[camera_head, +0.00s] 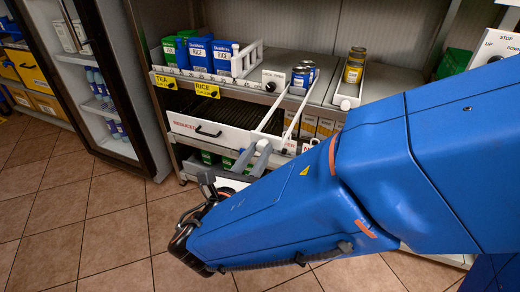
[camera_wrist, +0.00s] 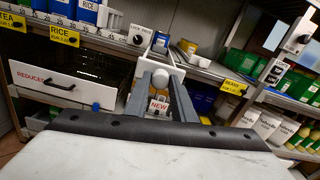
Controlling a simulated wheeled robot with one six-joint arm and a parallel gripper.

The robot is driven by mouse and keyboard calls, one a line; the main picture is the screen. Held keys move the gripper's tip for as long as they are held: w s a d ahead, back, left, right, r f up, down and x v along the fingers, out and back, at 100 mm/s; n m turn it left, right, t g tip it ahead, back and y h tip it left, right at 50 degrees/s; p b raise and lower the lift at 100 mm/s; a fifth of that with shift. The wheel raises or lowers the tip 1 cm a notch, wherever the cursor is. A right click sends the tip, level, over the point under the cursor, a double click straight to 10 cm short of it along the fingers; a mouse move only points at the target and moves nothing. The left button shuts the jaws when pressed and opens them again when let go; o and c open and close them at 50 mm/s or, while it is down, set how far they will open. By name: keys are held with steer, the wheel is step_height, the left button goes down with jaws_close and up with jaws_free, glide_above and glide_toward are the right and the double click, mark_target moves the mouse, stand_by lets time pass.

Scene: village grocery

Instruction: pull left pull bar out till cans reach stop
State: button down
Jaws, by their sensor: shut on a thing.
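The left pull bar (camera_head: 270,118) is a pale bar that sticks out from the shelf front towards my gripper (camera_head: 256,158). In the wrist view, the two grey fingers of my gripper (camera_wrist: 161,100) close around the bar's pale rounded end (camera_wrist: 168,77). Blue cans (camera_head: 304,74) stand near the shelf's front edge, behind the bar; one blue can (camera_wrist: 160,42) also shows in the wrist view. Yellow cans (camera_head: 354,66) stand farther right in a white channel (camera_head: 348,94). The stop cannot be clearly made out.
A white drawer front (camera_head: 210,131) marked REDUCED lies below left. A white box with a black knob (camera_head: 275,80) sits left of the blue cans. Rice packs (camera_head: 211,56) stand at upper left. A glass-door fridge (camera_head: 95,70) is at far left. The tiled floor (camera_head: 90,220) is clear.

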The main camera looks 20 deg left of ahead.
steer(key=c, duration=1.5)
jaws_free()
steer(key=shift+s, duration=0.1)
steer(key=s, duration=0.5)
steer(key=s+a, duration=0.1)
steer(key=s, duration=1.1)
steer(key=shift+s+a, duration=0.1)
steer(key=shift+a, duration=0.05)
